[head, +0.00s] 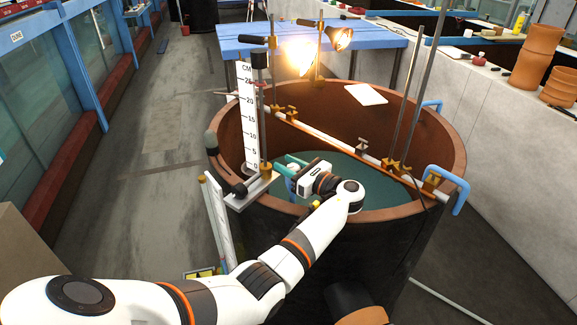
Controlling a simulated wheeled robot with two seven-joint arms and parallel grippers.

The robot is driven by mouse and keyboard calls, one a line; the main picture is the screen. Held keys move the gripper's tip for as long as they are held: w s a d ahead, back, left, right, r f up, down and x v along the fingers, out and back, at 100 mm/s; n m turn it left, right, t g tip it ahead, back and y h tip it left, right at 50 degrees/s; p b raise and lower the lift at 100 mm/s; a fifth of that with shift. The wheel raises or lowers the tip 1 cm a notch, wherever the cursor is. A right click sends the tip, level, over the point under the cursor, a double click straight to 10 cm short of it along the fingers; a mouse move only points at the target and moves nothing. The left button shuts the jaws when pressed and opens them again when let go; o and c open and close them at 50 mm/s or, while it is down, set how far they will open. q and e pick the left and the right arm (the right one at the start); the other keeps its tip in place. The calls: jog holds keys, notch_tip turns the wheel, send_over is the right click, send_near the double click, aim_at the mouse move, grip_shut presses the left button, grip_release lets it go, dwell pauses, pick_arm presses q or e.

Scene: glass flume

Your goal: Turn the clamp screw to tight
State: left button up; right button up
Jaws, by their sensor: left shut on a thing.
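A white gauge board marked CM (247,115) stands upright on the left rim of a round brown tank (437,130). A thin metal post rises beside it, with a black block (259,62) near its top. The board's foot carries a clamp with a black knob (240,190) at its left. My right gripper is not in view.
A white bar (338,144) with brass clamps and upright rods crosses the tank above green water (375,180). A blue table (375,50) stands behind. The floor at left (150,160) is clear.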

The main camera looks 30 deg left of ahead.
pick_arm(q)
jog(key=o, duration=1)
jog(key=shift+d, duration=0.1)
jog(key=shift+d+f, duration=0.1)
jog(key=shift+d, duration=0.2)
jog(key=d+b, duration=0.1)
jog(key=d, duration=0.2)
jog(key=d+b, duration=0.2)
jog(key=d, duration=0.2)
jog(key=s+d+b, duration=0.1)
jog(key=d, duration=0.3)
jog(key=shift+s+d+b, duration=0.1)
jog(key=shift+b, duration=0.2)
